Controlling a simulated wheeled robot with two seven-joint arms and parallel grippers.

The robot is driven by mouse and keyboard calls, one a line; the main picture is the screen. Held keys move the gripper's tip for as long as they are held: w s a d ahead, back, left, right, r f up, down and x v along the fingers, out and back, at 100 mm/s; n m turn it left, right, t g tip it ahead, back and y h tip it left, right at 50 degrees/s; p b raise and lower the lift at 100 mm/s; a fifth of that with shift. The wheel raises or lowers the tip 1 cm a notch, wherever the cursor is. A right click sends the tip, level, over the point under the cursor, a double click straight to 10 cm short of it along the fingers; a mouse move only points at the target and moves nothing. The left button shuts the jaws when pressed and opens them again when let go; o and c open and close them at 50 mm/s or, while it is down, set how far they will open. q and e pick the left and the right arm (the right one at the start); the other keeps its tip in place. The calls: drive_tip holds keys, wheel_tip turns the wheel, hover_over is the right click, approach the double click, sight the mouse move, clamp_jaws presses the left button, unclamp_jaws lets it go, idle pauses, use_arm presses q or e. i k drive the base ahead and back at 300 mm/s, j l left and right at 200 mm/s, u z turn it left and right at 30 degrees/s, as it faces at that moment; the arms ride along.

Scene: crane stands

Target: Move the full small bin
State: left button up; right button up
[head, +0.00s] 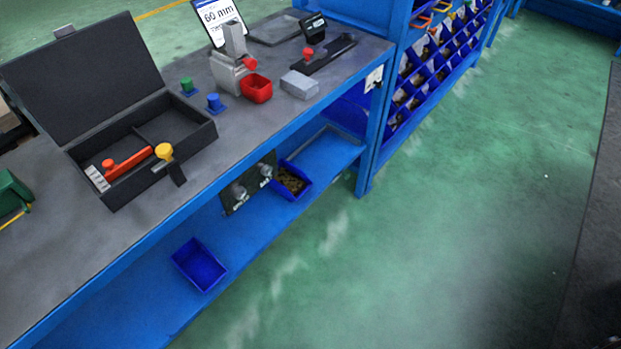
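A small blue bin (291,182) filled with brownish small parts stands on the blue lower shelf, below the bench top, near the right end of the shelf. A second small blue bin (200,265) stands on the same shelf farther left and nearer, and it looks empty. Neither of my grippers is in the head view.
On the bench (60,250) stand an open black case (113,201), a small red bin (257,89), a grey fixture (228,72) and a tablet (217,20). A dark panel (236,204) stands beside the full bin. A rack of blue bins (425,80) stands right. The green floor (450,220) is clear.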

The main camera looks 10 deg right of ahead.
sight(291, 182)
drive_tip(key=i+l, duration=0.4)
drive_tip(key=l, duration=0.15)
drive_tip(key=i+l+u, duration=0.2)
drive_tip(key=l+u, duration=0.2)
drive_tip(key=i+l+u, duration=0.15)
drive_tip(key=l+u, duration=0.2)
drive_tip(key=i+l+u, duration=0.1)
drive_tip(key=l+u, duration=0.3)
drive_tip(key=j, duration=0.05)
